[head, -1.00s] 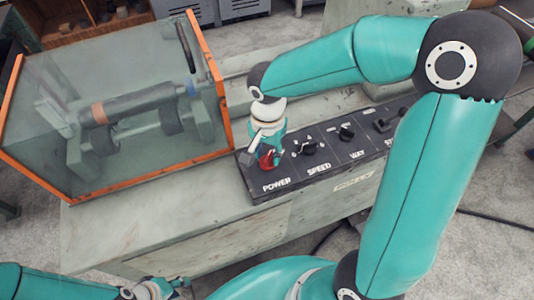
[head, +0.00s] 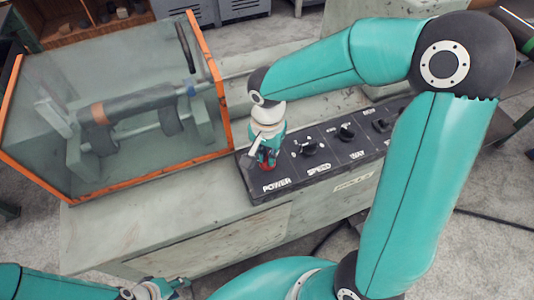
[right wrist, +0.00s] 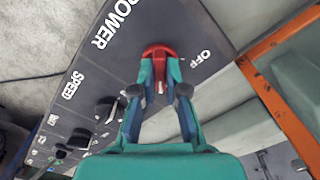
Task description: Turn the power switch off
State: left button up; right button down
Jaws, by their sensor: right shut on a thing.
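The red power switch (right wrist: 160,50) sits on the dark control panel beside the POWER label, with OFF printed to its right in the right wrist view. In the head view the switch (head: 268,167) is mostly hidden by my right gripper (head: 266,161). The right gripper's fingers (right wrist: 160,76) are shut on the switch, one on each side, in the right wrist view. The exact angle of the switch is hard to read. My left gripper (head: 180,286) is low at the bottom left of the head view, away from the panel; its opening is unclear.
The control panel (head: 335,166) carries several black knobs right of the power switch. A clear guard box with an orange frame (head: 222,103) stands to the left. The grey bench front (head: 165,225) is bare.

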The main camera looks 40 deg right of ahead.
jog(key=shift+n, duration=0.3)
jog(key=n+b, duration=0.1)
jog(key=n, duration=0.3)
jog(key=shift+w, duration=0.1)
jog(key=n, duration=0.5)
jog(key=shift+n, duration=0.4)
jog(key=n, duration=0.3)
jog(key=shift+n, duration=0.3)
jog(key=shift+r+n, duration=0.1)
jog(key=shift+n, duration=1.8)
jog(key=shift+w, duration=0.1)
jog(key=c, duration=1.2)
grip_release()
